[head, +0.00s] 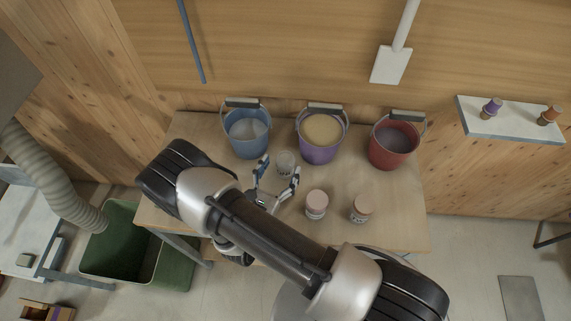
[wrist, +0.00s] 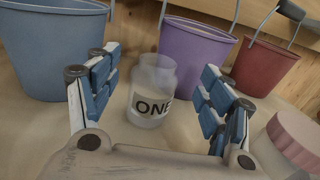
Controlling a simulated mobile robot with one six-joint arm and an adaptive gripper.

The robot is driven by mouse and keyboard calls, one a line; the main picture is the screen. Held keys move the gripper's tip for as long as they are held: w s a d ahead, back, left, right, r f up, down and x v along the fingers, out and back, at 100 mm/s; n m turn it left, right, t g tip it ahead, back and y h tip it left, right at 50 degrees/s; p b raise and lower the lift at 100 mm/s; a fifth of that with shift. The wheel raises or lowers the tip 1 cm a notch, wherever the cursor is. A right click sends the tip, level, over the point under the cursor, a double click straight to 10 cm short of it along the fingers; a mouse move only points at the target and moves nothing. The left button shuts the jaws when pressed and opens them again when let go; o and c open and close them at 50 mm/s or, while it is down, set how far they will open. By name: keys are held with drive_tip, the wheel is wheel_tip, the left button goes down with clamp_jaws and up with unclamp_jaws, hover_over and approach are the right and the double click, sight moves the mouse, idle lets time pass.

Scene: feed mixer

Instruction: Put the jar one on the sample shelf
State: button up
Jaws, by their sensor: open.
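Jar one (wrist: 152,88) is a clear, open-topped jar with a white label reading "ONE". It stands upright on the wooden table, and in the head view the jar (head: 285,163) is in front of the gap between the blue and purple buckets. My gripper (head: 279,174) is open, and in the wrist view its blue-padded fingers (wrist: 160,92) lie on either side of the jar in the picture, with gaps on both sides. I cannot tell whether the jar is fully between them. The sample shelf (head: 510,125) is a white wall shelf at the right, holding two small capped containers.
A blue bucket (head: 247,132), purple bucket (head: 320,137) and red bucket (head: 392,146) line the table's back. Two pink-lidded jars stand right of my gripper, one left (head: 316,205) and one right (head: 361,208). The table (head: 405,215) is bare at its right end. A green bin (head: 125,255) is at left.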

drive_tip(key=x, duration=0.5)
drive_tip(key=shift+w, duration=0.15)
drive_tip(key=shift+a, duration=0.1)
drive_tip(key=c, duration=1.3)
